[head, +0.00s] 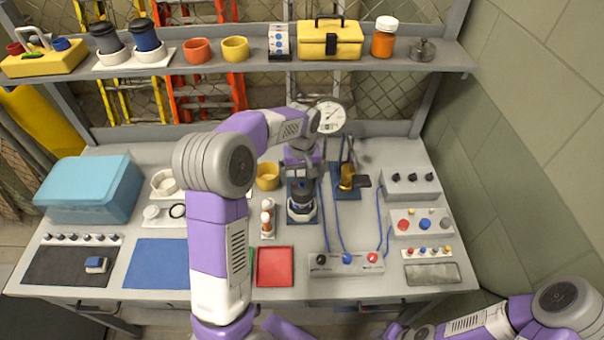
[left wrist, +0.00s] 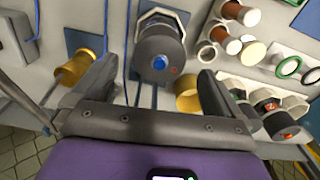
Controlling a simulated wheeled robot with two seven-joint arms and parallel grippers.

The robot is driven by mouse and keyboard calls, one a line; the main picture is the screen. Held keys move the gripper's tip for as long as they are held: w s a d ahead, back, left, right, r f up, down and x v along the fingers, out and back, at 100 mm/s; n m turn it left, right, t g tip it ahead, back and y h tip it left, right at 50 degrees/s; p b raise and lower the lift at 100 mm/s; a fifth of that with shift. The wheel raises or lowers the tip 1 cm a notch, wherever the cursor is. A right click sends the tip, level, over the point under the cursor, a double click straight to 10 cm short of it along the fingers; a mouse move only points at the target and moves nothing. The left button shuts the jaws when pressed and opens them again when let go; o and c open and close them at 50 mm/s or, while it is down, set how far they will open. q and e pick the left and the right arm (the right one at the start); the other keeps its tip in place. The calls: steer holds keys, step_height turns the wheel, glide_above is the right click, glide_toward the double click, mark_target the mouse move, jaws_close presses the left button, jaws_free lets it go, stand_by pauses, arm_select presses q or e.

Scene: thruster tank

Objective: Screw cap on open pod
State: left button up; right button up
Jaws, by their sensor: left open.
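A dark grey pod (head: 301,192) stands upright in a white collar on a blue mat at the middle of the bench. The left wrist view shows its round end (left wrist: 160,57) with a blue centre and a small red dot. My left gripper (head: 308,170) is just behind and above the pod in the head view. In the left wrist view its fingers (left wrist: 158,80) are apart, with the pod showing in the gap and nothing gripped. I cannot tell which piece is the cap. My right gripper is out of view; only its arm shows at lower right.
A yellow cup (head: 267,177) and orange-and-white vials (head: 267,217) stand left of the pod. A gold fixture (head: 346,177) and blue cables are at its right. A red tray (head: 274,267) and a port box (head: 346,264) lie in front. A shelf (head: 210,60) spans the back.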

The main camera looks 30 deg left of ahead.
mark_target(302, 185)
arm_select(q)
step_height(302, 185, down, 6)
stand_by(0.4)
steer(key=shift+c, duration=0.2)
steer(key=c, duration=0.9)
steer(key=o, duration=0.3)
steer(key=shift+c, duration=1.3)
steer(key=m, duration=0.3)
steer(key=shift+r+m, duration=0.1)
steer(key=shift+m, duration=0.3)
steer(key=m+p, duration=0.1)
steer(key=m, duration=0.4)
